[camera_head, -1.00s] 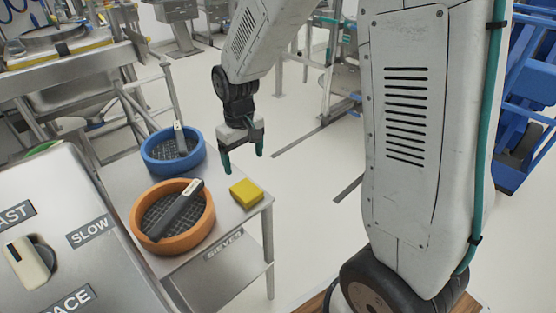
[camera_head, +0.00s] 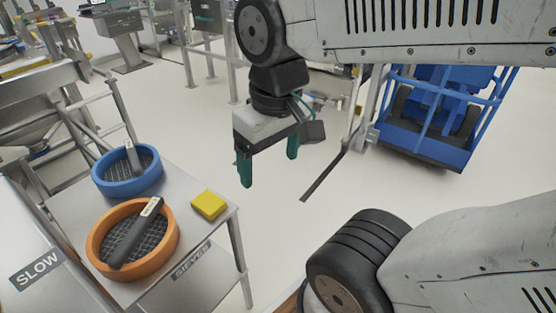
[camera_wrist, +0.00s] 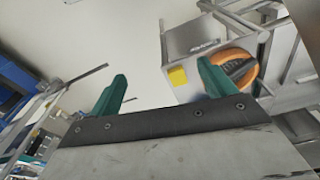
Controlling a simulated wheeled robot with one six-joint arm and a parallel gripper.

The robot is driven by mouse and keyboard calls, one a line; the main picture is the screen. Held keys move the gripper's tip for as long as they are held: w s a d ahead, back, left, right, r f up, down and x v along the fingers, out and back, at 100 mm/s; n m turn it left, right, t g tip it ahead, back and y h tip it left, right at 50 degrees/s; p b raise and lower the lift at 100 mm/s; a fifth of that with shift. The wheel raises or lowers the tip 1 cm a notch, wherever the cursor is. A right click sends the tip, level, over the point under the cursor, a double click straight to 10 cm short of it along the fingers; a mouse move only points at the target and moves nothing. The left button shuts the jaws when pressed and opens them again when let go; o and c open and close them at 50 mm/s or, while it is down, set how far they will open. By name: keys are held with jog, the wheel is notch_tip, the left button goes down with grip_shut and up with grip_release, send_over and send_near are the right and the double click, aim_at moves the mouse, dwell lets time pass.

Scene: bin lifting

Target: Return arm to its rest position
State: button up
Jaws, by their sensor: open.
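My gripper (camera_head: 268,172) hangs in the upper middle of the head view, pointing down over the open floor, right of the sieve table. Its two green fingers are apart with nothing between them. In the wrist view the fingers of my gripper (camera_wrist: 160,90) are also spread and empty. My arm reaches across the top right of the head view.
A metal table (camera_head: 205,235) labelled "SIEVES" holds a blue sieve (camera_head: 100,183), an orange sieve (camera_head: 95,238) and a yellow block (camera_head: 209,205). A dark-handled tool lies in each sieve. A blue cart (camera_head: 425,150) stands at the back right. Pale floor lies between.

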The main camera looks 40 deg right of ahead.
jog(key=shift+s, duration=0.85)
jog(key=shift+o, duration=0.5)
dwell(0.3)
